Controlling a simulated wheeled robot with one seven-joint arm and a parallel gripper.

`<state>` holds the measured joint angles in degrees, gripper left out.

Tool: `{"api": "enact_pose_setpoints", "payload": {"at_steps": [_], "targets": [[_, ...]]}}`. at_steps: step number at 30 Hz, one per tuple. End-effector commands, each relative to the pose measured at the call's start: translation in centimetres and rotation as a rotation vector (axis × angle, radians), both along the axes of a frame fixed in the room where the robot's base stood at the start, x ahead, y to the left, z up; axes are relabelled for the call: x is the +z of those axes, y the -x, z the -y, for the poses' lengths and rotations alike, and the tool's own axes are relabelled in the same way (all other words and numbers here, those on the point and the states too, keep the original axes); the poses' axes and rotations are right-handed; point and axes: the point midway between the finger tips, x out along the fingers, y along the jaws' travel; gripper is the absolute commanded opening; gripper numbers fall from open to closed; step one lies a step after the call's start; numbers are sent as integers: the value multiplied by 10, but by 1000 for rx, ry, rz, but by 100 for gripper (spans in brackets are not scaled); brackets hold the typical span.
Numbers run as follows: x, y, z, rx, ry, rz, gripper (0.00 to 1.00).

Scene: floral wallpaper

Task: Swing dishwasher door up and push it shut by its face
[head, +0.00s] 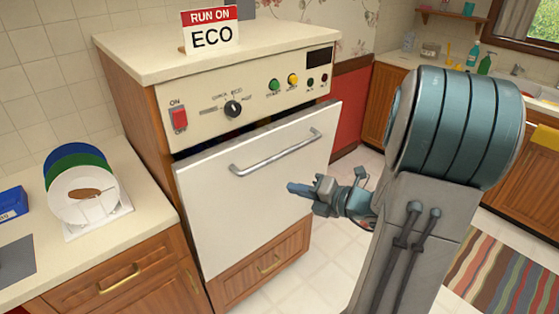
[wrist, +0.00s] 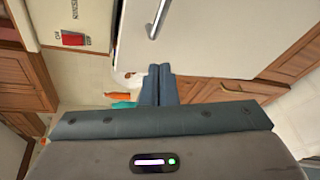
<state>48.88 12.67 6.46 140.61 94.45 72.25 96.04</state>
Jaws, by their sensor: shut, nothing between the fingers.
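The white dishwasher door (head: 255,205) is nearly upright. Its top edge leans out from the cabinet, leaving a dark gap below the control panel. A silver bar handle (head: 276,153) runs across its upper part. My gripper (head: 292,188) is shut and empty, in front of the door's face, below the handle's right end. I cannot tell whether the fingertips touch the door. In the wrist view, the shut fingers (wrist: 158,72) overlap the edge of the door face (wrist: 205,40), with the handle (wrist: 157,18) beyond them. My arm hides nothing of the handle.
The control panel (head: 250,98) has a red switch (head: 179,118) and a dial. An ECO sign (head: 211,31) stands on top. Plates in a rack (head: 83,196) stand on the left counter (head: 95,243). Open floor and a striped rug (head: 495,270) lie to the right.

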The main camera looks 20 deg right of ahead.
Motion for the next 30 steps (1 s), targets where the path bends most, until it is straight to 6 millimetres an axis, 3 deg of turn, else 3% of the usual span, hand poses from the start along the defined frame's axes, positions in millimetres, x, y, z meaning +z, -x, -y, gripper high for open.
{"api": "enact_pose_setpoints", "payload": {"at_steps": [1, 3, 6, 9, 14, 24, 30], "targets": [[-6, -4, 21, -94, -104, -25, 0], [-8, -8, 43, -195, -222, -48, 0], [-11, -10, 65, -285, -331, -60, 0], [-12, -13, 72, -321, -378, -65, 0], [-13, -30, 67, -324, -386, -67, 0], [-20, -98, 41, -321, -385, -67, 0], [-23, -128, 31, -323, -383, -67, 0]]}}
